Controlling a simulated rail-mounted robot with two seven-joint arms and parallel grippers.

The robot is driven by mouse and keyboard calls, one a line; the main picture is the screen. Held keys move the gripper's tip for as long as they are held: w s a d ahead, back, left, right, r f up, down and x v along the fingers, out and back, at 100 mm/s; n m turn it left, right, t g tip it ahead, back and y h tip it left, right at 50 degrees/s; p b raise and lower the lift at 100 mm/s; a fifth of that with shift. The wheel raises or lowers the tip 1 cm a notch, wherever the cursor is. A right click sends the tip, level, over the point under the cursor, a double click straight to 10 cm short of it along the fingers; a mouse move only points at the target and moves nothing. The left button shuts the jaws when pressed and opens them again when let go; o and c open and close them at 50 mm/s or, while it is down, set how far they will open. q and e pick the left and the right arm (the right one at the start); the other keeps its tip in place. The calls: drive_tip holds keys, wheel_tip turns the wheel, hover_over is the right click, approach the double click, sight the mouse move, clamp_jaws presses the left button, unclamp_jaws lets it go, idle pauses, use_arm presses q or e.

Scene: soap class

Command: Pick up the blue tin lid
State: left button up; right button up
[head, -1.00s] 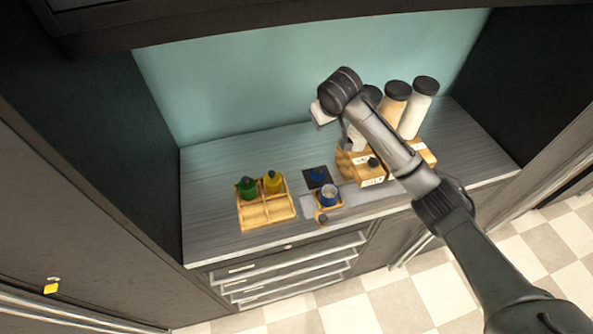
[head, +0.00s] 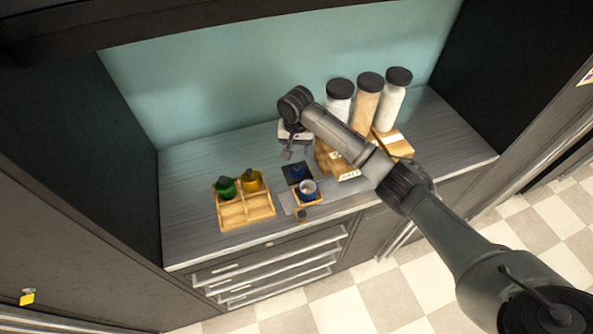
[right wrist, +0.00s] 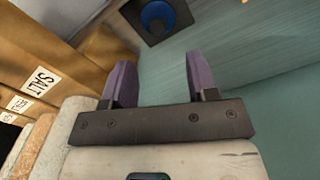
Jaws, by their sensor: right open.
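The blue tin lid (head: 298,171) lies on a dark square mat (head: 288,180) on the counter, just behind a blue tin (head: 308,192) in a small wooden tray. In the right wrist view the round blue lid (right wrist: 157,15) shows at the top, beyond the fingertips. My right gripper (head: 292,153) is above the counter, behind the lid in the picture and apart from it. In the right wrist view its two purple-grey fingers (right wrist: 159,65) are spread with nothing between them. My left gripper is not in view.
A wooden divided tray (head: 246,209) with a green bottle (head: 226,187) and a yellow bottle (head: 251,181) stands left. Tall dark-capped jars (head: 367,100) and wooden salt-labelled boxes (right wrist: 40,78) stand right. The counter's left back part is clear.

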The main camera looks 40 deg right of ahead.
sight(297, 165)
drive_tip(key=shift+s+d+f+b, duration=0.1)
drive_tip(key=shift+f+b, duration=0.2)
drive_tip(key=shift+f, duration=4.35)
drive_tip(key=shift+c, duration=0.4)
drive_tip(key=c, duration=0.9)
